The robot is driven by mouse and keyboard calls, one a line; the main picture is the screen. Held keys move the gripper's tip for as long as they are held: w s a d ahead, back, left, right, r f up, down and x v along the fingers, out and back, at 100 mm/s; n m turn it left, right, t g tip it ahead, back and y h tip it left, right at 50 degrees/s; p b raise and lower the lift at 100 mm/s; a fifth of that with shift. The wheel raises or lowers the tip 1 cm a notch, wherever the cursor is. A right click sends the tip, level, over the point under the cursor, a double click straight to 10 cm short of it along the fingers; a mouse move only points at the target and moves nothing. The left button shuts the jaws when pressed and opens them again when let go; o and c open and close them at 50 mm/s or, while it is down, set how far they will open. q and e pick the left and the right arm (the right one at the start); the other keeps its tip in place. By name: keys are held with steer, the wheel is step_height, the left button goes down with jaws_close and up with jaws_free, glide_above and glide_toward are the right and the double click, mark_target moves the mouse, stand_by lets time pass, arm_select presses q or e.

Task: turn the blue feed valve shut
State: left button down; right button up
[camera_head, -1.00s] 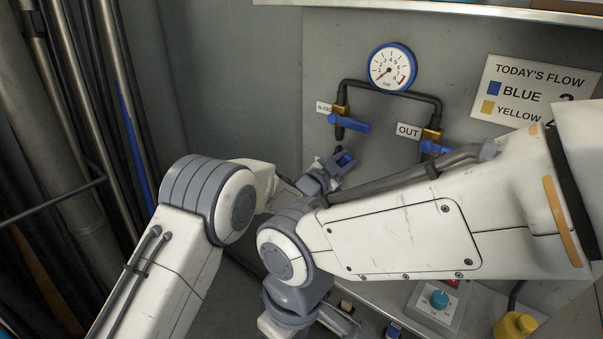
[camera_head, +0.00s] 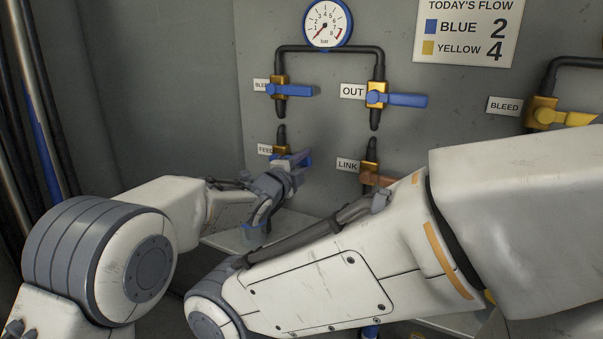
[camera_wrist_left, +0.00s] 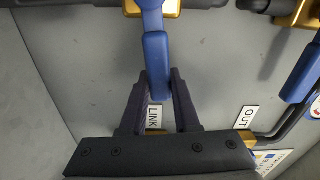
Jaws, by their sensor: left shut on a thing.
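The blue feed valve handle (camera_head: 303,157) is on the back panel, by the FEED label (camera_head: 265,149), below the blue bleed valve. In the left wrist view the blue handle (camera_wrist_left: 156,55) stands across its dark pipe. My left gripper (camera_head: 297,168) is shut on the outer end of this handle, with a dark finger on each side. The gripper partly hides the feed valve in the head view. My right arm crosses the front of the head view, but its gripper is out of view.
The blue bleed handle (camera_head: 293,91) and blue OUT handle (camera_head: 408,100) point right, across their pipes. The LINK valve (camera_head: 376,178), with an orange-brown handle, is right of the feed valve. A yellow bleed handle (camera_head: 565,118) is farther right. The gauge (camera_head: 327,24) is above.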

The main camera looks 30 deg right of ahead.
arm_select(q)
steer(key=shift+s+d+f+m+b, duration=0.1)
steer(key=shift+f+m+b, duration=0.6)
steer(key=shift+b, duration=0.3)
steer(key=c, duration=0.6)
jaws_free()
steer(key=shift+c, duration=0.2)
steer(key=shift+r, duration=0.1)
steer(key=v, duration=1)
steer(key=shift+a, duration=0.3)
steer(key=shift+s, duration=0.1)
